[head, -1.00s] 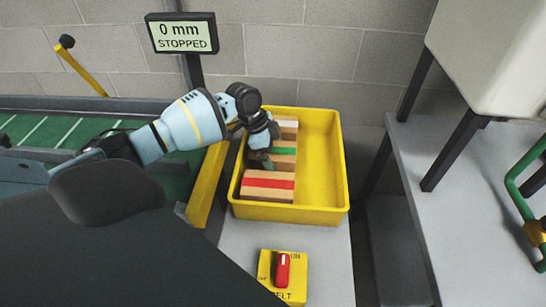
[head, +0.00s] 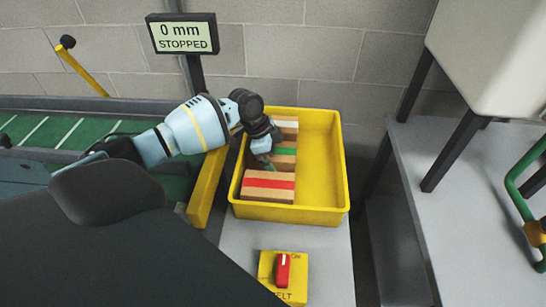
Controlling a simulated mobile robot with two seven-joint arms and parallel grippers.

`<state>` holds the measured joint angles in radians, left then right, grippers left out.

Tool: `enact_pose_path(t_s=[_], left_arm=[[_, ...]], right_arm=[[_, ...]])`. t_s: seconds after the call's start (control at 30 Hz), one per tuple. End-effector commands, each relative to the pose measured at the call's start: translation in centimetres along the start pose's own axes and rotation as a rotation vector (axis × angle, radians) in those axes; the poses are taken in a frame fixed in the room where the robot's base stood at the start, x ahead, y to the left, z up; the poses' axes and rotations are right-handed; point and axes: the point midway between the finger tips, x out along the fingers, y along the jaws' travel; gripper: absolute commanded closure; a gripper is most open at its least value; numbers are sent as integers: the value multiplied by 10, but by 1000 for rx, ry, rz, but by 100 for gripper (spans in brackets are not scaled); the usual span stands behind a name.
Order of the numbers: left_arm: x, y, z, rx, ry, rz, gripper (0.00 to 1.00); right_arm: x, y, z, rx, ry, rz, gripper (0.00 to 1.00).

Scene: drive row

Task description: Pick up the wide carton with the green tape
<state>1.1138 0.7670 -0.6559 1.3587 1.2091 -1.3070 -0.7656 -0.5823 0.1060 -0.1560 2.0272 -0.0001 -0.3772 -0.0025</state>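The yellow tray (head: 325,165) holds several cartons along its left side. In the middle of that row a tan carton (head: 285,162) shows in part. My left gripper (head: 267,161) is over it, pointing down, and covers much of it. My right gripper is not in view.
A carton with red tape (head: 268,186) lies at the tray's near left, and another carton (head: 287,127) at the far end. The tray's right half is empty. A yellow belt switch (head: 283,275) stands in front. The display (head: 182,34) reads 0 mm, stopped.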

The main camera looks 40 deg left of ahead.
Motion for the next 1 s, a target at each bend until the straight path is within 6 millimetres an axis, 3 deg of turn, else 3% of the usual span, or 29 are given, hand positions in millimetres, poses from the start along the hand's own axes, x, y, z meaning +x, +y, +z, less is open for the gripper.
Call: enact_pose_path(t_s=[0.2,0.67,1.0], left_arm=[[0,0,0,0,0,0,3],[-1,0,-1,1,2,-1,61],[-9,-1,-4,2,2,-2,61]], right_arm=[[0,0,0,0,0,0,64],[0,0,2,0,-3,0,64],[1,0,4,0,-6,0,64]])
